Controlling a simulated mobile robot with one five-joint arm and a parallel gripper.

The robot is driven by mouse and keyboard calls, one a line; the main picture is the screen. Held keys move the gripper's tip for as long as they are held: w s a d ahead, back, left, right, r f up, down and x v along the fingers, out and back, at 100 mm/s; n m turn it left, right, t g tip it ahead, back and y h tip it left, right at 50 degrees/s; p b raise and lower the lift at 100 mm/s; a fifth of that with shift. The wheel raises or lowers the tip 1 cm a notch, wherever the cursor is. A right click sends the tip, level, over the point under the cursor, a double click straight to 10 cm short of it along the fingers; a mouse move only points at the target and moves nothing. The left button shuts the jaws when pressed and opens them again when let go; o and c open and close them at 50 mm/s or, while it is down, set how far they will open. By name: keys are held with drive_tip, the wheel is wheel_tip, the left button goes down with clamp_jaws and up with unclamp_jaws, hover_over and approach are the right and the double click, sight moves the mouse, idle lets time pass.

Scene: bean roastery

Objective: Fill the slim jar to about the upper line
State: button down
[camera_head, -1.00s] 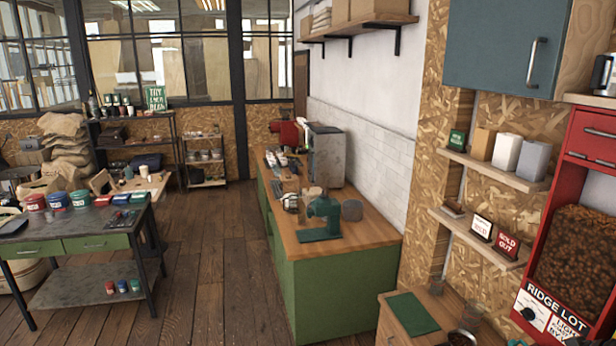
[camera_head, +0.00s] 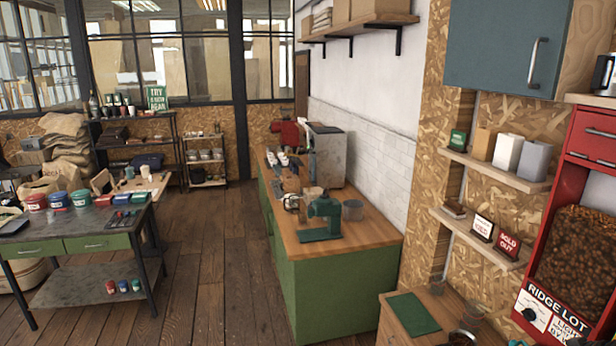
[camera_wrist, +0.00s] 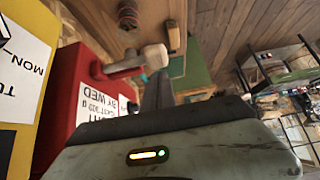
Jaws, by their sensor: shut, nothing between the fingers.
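Two clear glass vessels stand on the small wooden counter at the lower right of the head view: a back glass (camera_head: 438,285) and a front glass (camera_head: 474,311). I cannot tell which is the slim jar, and no fill line is readable. The red dispenser (camera_head: 549,220), marked RIDGE LOT, holds brown beans (camera_head: 582,252) behind its window. In the wrist view, my gripper (camera_wrist: 158,88) is shut and empty. Its fingertips are close to a pale-ended lever (camera_wrist: 152,57) on a red dispenser (camera_wrist: 82,85); contact is unclear.
A yellow dispenser (camera_wrist: 35,40) is beside the red one in the wrist view. A green counter (camera_head: 340,290) stands beyond; wooden floor is open left of it.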

drive_tip(key=shift+f, duration=0.1)
drive_tip(key=shift+f+b, duration=1.65)
drive_tip(key=shift+b, duration=0.1)
drive_tip(key=shift+r, duration=0.1)
idle(2.5)
wheel_tip(320, 180, up, 9)
drive_tip(key=p, duration=0.9)
drive_tip(key=shift+f, duration=0.25)
